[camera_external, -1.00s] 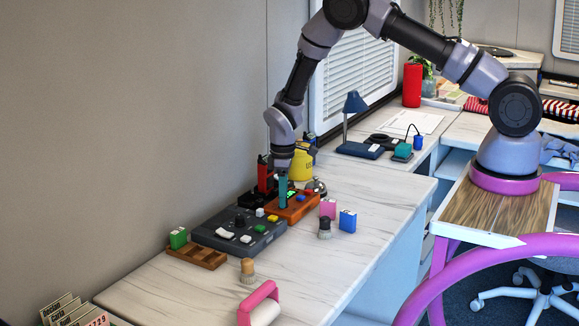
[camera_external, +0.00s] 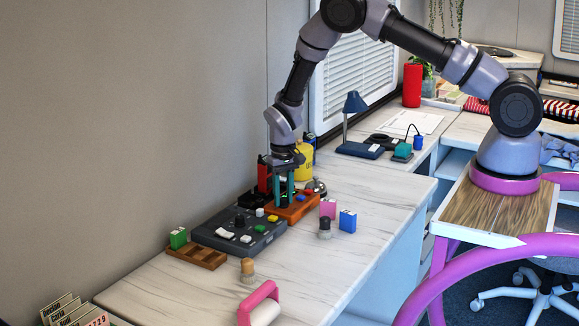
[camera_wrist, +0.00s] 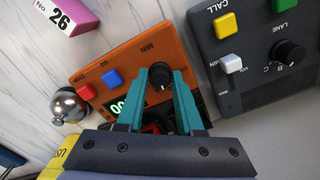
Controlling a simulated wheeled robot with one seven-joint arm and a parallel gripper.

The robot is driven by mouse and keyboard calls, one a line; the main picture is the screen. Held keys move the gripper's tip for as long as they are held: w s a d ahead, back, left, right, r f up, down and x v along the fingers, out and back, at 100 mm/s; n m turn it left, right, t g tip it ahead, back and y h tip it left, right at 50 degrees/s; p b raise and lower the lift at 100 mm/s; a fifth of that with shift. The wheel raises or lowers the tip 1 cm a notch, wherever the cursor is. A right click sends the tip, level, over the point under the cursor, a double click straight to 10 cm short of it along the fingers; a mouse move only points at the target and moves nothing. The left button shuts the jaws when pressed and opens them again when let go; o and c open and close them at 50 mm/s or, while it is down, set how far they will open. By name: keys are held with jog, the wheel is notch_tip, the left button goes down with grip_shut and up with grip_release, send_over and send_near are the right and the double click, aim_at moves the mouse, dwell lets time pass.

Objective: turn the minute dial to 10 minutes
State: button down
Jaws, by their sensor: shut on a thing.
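The minute dial (camera_wrist: 157,92) is a black knob on an orange box (camera_wrist: 127,58) in the wrist view, under the label MIN. My gripper (camera_wrist: 161,72) has teal fingers, one on each side of the dial, and is shut on it. In the external view my gripper (camera_external: 283,188) points down over the orange box (camera_external: 300,208). A green lit display (camera_wrist: 117,105) beside the dial is partly hidden by a finger, so its full number cannot be read.
A dark grey panel (camera_wrist: 256,95) with a knob, slider and buttons adjoins the orange box. A silver bell (camera_wrist: 68,105) and a pink block (camera_wrist: 68,15) stand close by. A yellow object (camera_external: 304,163) is behind.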

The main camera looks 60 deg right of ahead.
aim_at(283, 199)
jog(key=m, duration=0.5)
jog(key=shift+m, duration=0.3)
jog(key=m, duration=0.5)
jog(key=shift+m, duration=0.3)
jog(key=c, duration=0.6)
grip_release()
jog(key=shift+o, duration=0.2)
jog(key=shift+r, duration=0.1)
notch_tip(283, 199, up, 11)
jog(key=shift+f, duration=0.2)
